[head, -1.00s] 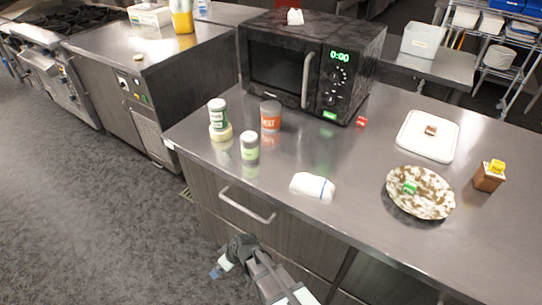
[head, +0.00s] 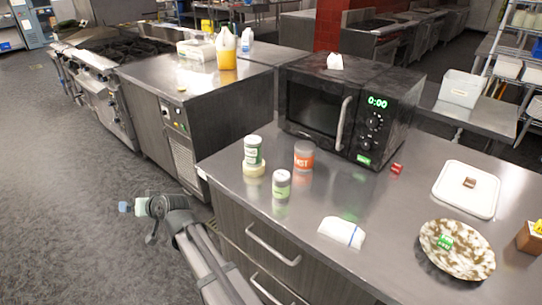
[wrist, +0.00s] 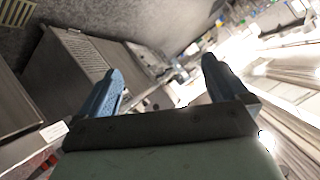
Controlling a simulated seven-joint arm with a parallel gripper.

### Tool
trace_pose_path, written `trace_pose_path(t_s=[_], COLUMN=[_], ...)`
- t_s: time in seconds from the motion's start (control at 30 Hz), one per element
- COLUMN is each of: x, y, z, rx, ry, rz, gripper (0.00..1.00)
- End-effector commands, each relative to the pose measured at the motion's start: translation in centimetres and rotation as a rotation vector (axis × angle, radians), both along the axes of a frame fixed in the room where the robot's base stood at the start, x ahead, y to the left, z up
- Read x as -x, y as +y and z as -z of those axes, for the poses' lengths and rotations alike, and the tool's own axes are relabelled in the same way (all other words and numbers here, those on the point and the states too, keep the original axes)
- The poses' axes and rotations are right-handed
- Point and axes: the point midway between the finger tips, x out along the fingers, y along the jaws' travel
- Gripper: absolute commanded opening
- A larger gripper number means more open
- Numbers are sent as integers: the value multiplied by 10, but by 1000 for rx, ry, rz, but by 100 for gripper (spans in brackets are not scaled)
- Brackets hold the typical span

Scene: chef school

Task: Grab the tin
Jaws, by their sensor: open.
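Several tin-like containers stand upright near the counter's left corner. One is a green-and-white tin (head: 253,150) on a pale yellow round piece (head: 254,169). Beside it is a grey container with an orange-red label (head: 303,156). In front is a shorter white-and-green one (head: 281,184). I cannot tell which is the tin meant. My gripper (head: 126,207) is off the counter, left of and apart from the containers, over the floor. In the wrist view its two blue fingers (wrist: 160,82) are spread with nothing between them.
A black microwave (head: 350,112) stands behind the containers. A folded white cloth (head: 342,232), a speckled plate (head: 457,262) and a white tray (head: 467,205) lie to the right. The counter's front edge with drawer handles (head: 272,246) lies between my arm and the containers.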

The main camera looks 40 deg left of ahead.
Motion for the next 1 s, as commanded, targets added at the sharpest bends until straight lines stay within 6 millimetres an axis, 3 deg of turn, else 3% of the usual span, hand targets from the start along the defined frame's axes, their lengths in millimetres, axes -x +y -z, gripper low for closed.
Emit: trace_pose_path(t_s=[0.03, 0.23, 0.33, 0.43, 0.53, 0.7, 1.0], x=[-26, -124, -183, -242, -293, -369, -471], y=[7, 9, 0, -16, -38, -84, -189], z=[-25, -112, -154, -181, -188, -174, -148], rx=[-26, -90, -93, -51, 32, 218, 502], ry=[-37, -198, -291, -380, -444, -504, -501], rz=[30, 137, 188, 217, 212, 136, -101], gripper=[100, 100, 100, 100, 100, 100, 100])
